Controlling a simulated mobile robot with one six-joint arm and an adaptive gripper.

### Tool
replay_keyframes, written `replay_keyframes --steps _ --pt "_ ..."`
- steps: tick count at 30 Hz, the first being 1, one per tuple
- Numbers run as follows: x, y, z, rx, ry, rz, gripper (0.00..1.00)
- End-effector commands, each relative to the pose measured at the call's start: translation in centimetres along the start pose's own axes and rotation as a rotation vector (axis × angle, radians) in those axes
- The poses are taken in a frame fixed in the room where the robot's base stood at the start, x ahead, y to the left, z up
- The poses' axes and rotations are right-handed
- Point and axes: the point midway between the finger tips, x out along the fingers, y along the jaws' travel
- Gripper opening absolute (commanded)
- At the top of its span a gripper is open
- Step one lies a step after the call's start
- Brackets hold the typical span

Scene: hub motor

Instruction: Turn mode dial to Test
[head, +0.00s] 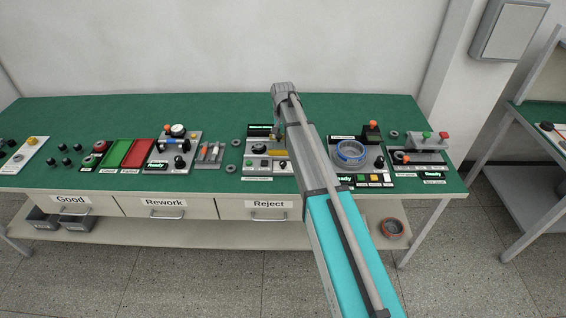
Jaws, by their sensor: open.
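My arm reaches from the lower right across the green bench. Its grey wrist end is above the back of the bench, and my gripper (278,135) seems to hang below it, small and partly hidden by the arm. It is open, over the right part of the middle control panel (284,163). That panel has a dark display with green text (260,127), a dark round knob (253,163) and a yellow-orange piece (277,153). Its small labels are too small to read, so I cannot tell which knob is the mode dial or where it points.
A blue-ringed hub station (350,153) stands right of my arm. A panel with a white-and-black assembly (178,132), a green tray (120,153) and a red tray (141,152) lie left. Drawers labelled Good, Rework and Reject are below. The bench's back strip is clear.

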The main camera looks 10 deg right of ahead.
Motion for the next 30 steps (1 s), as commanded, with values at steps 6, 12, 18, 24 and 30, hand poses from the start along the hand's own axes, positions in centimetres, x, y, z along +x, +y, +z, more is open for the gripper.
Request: replay_keyframes --steps 6,12,18,24,30 --pt "0.9 0.0 0.0 0.000 0.000 0.000 0.79" --pt "2.2 0.0 0.0 0.000 0.000 0.000 0.79" --pt "3.7 0.0 0.0 0.000 0.000 0.000 0.79" --pt "5.2 0.0 0.0 0.000 0.000 0.000 0.79" --pt "6.7 0.0 0.0 0.000 0.000 0.000 0.79"
